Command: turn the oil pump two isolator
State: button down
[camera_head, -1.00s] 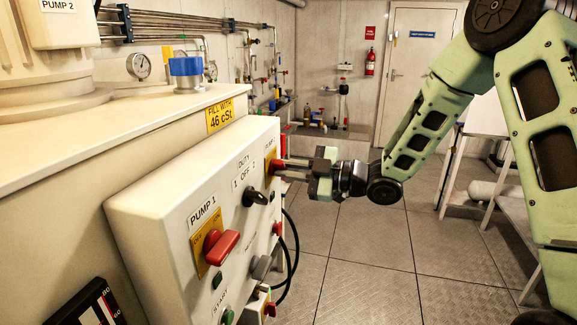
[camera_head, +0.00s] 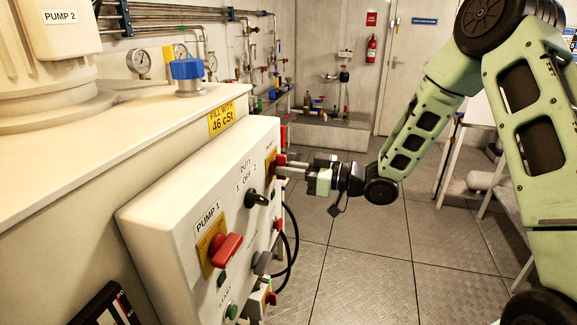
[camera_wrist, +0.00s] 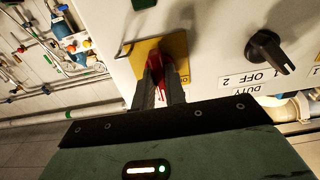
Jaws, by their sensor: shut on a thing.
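The oil pump two isolator is a red handle (camera_head: 279,160) on a yellow plate at the far end of the white control panel (camera_head: 150,225). In the wrist view the red handle (camera_wrist: 168,72) sits between my two dark fingers, on its yellow plate (camera_wrist: 178,46). My gripper (camera_head: 284,168) reaches in from the right and is shut on this handle. It also shows in the wrist view (camera_wrist: 162,85). The fingers hide part of the handle, so its exact angle is hard to read.
The red PUMP 1 isolator (camera_head: 226,250) on its yellow plate is at the near end of the panel. A black DUTY selector (camera_head: 256,199) stands between the two isolators. Black cables (camera_head: 292,245) hang beside the panel. Open floor (camera_head: 370,235) lies to the right.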

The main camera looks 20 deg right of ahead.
jog(key=shift+f, duration=0.1)
dwell(0.4)
jog(key=c, duration=1.4)
grip_release()
jog(key=shift+c, duration=0.2)
jog(key=b+v, duration=0.3)
jog(key=v, duration=1.4)
jog(key=shift+s+d+b, duration=0.15)
jog(key=shift+b, duration=0.15)
